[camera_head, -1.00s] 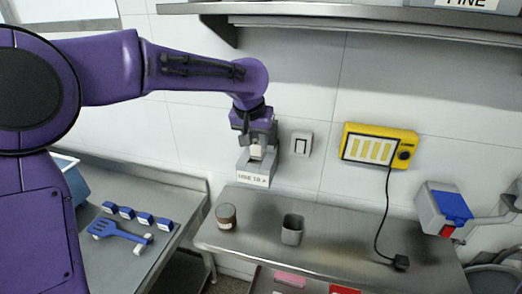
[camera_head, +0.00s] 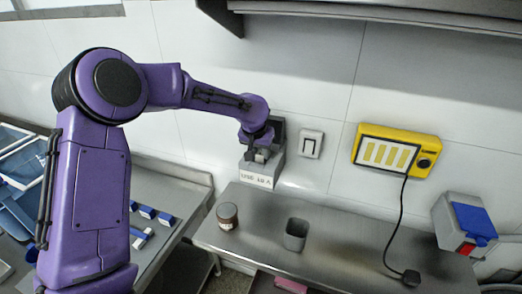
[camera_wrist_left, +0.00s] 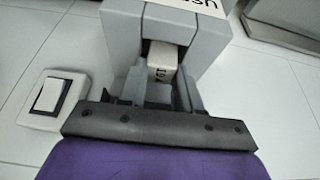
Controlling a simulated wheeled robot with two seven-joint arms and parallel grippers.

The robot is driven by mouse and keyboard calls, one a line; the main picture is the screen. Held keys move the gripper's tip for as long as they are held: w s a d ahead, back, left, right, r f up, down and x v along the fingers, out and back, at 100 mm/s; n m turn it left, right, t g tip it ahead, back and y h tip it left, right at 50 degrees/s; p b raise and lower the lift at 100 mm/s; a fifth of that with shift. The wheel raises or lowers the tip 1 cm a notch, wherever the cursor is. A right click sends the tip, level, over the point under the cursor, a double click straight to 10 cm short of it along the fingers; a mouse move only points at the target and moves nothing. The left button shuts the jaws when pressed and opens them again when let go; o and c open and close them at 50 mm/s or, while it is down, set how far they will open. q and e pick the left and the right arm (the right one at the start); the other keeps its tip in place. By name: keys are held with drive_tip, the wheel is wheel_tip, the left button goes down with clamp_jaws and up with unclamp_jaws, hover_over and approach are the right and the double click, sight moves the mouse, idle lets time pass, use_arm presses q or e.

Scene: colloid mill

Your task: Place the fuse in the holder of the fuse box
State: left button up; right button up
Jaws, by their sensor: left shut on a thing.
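The grey fuse box (camera_head: 259,173) is on the wall above the steel table, with a white label on its front. My left gripper (camera_wrist_left: 159,88) is at the box's opening, shut on the fuse (camera_wrist_left: 160,66), a cream block with dark lettering. In the wrist view the fuse lies between the fingers and reaches into the slot between the grey walls of the fuse box (camera_wrist_left: 118,30). I cannot tell how deep it sits in the holder. In the head view my left gripper (camera_head: 263,155) largely hides the fuse. My right gripper is not in view.
A white wall switch (camera_head: 311,145) is close to the right of the box. A yellow panel device (camera_head: 430,145) hangs farther right, its cable reaching the table. A shelf overhangs above.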

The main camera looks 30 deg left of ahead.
use_arm(q)
drive_tip(key=o, duration=1)
drive_tip(key=shift+c, duration=0.2)
drive_tip(key=shift+o, duration=0.5)
drive_tip(key=shift+d+r, duration=0.1)
drive_tip(key=shift+s+r, duration=0.15)
drive_tip(key=shift+s, duration=0.1)
drive_tip(key=shift+r, duration=0.4)
drive_tip(key=b+v, duration=0.2)
drive_tip(key=v, duration=0.9)
drive_tip(key=shift+s+d, duration=0.1)
drive_tip(key=shift+s, duration=0.05)
